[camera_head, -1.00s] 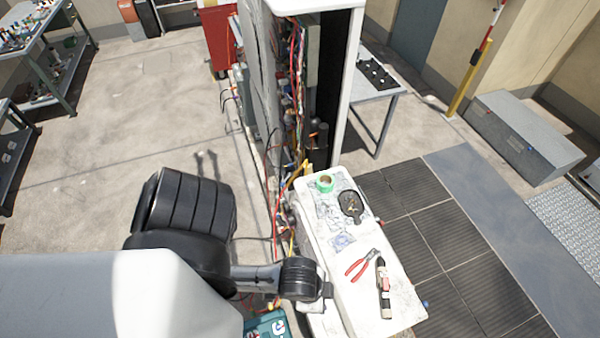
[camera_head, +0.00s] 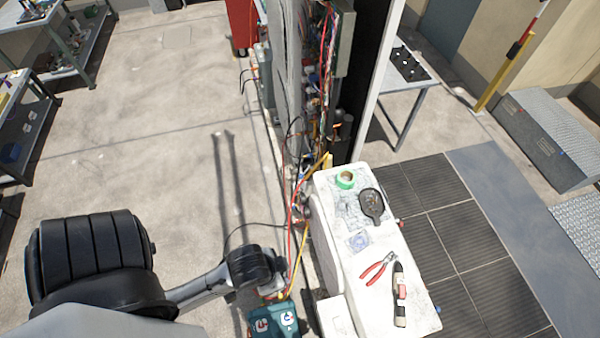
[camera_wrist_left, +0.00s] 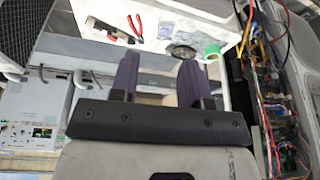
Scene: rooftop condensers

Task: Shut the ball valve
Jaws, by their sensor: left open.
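I cannot make out the ball valve for certain. A small yellow part (camera_head: 327,161) stands among the hoses and wires at the foot of the open unit in the head view; I cannot tell if it is a handle. My left gripper shows in the left wrist view (camera_wrist_left: 160,72), its two dark fingers apart with nothing between them. The fingers point towards the white ledge, which lies beyond them. In the head view my left wrist is left of the ledge, and its fingertips are not clear. My right gripper is in neither view.
An open unit with exposed wiring (camera_head: 318,95) stands behind. A teal case (camera_head: 275,320) sits low beside the ledge. Left floor is open.

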